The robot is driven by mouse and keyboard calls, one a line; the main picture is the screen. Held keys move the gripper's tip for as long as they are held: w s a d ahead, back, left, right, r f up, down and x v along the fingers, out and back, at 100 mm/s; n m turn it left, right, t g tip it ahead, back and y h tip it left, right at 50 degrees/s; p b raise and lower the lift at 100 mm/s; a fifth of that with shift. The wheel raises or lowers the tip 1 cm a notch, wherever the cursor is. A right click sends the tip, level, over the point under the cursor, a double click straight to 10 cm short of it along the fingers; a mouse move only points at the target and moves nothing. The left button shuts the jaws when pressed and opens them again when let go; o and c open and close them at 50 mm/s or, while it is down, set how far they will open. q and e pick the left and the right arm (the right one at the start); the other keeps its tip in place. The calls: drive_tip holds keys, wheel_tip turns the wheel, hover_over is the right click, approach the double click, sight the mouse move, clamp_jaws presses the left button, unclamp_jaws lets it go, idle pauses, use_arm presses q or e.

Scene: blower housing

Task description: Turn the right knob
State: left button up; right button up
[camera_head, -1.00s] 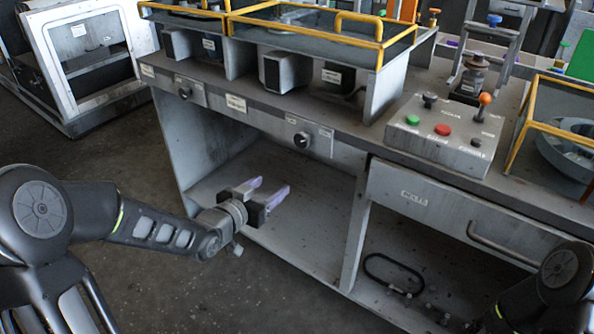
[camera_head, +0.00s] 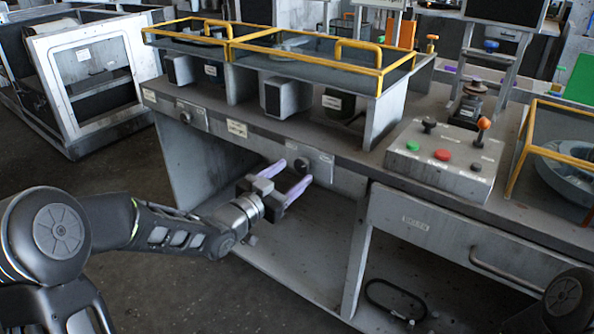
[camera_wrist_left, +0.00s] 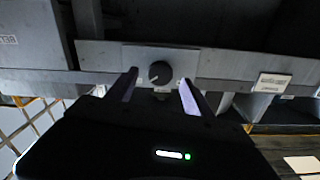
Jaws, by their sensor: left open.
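The right knob (camera_head: 302,164) is a round dark knob on a metal plate on the workbench's front rail. In the left wrist view the gripper (camera_wrist_left: 159,82) has one finger on each side of the knob. The fingers look apart from the knob, though the depth gap is hard to tell. My right gripper is out of view; only part of the right arm shows at lower right.
A left knob (camera_head: 185,117) sits further left on the same rail. A control box (camera_head: 445,155) with green and red buttons stands on the bench top. A drawer (camera_head: 440,225) is at the right. Open space lies under the rail.

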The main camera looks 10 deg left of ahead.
sight(304, 164)
use_arm(q)
drive_tip(key=shift+x, duration=1.45)
drive_tip(key=shift+c, duration=0.6)
clamp_jaws()
